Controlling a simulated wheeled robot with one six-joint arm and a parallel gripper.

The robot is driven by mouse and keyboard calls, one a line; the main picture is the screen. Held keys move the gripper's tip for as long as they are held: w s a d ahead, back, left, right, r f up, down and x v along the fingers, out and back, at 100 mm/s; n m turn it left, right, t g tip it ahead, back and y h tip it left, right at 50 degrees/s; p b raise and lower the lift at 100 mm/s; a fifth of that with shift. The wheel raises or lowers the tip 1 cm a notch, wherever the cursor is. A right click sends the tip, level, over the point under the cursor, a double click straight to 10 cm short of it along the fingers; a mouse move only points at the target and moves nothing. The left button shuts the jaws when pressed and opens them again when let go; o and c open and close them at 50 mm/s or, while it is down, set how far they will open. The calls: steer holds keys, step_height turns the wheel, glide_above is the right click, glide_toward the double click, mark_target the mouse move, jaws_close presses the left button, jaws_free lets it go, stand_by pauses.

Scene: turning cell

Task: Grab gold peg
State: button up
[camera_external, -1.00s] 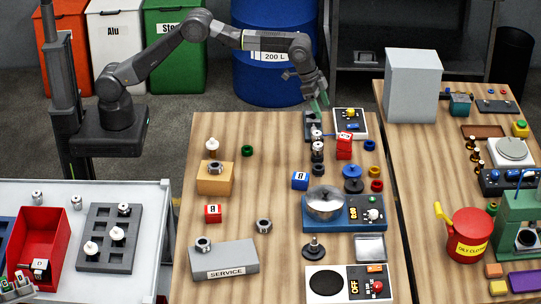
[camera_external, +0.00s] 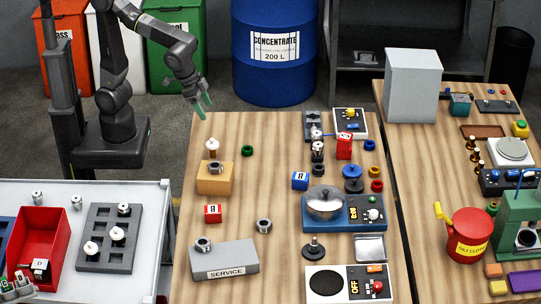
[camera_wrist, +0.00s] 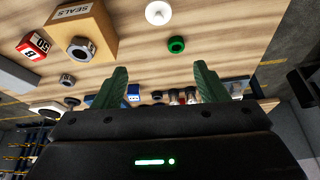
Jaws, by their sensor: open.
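Several small brass-gold pegs (camera_external: 475,156) stand in a row on the right-hand table, left of the white scale; which one is the gold peg I cannot tell. They are not recognisable in the wrist view. My gripper (camera_external: 202,104) is above the back left corner of the middle wooden table, far to the left of these pegs. Its green fingers are spread with nothing between them in the wrist view (camera_wrist: 160,86). A white-topped piece (camera_external: 212,147) stands on the table below and just in front of the gripper; it also shows in the wrist view (camera_wrist: 158,12).
An orange seals box (camera_external: 214,180) with a nut and a green ring (camera_external: 247,151) are near the gripper. Red blocks (camera_external: 344,147), a blue pot station (camera_external: 315,221) and a grey service block (camera_external: 222,259) occupy the middle table. A grey box (camera_external: 412,88) stands on the right table.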

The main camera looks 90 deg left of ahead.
steer(key=s+f, duration=0.1)
steer(key=s, duration=0.2)
glide_toward(212, 139)
steer(key=x, duration=0.5)
steer(key=shift+w+a, duration=0.1)
steer(key=shift+a, duration=0.1)
steer(key=shift+p+x, duration=0.45)
steer(key=shift+x, duration=2.1)
steer(key=shift+d, duration=0.1)
steer(key=c, duration=1.2)
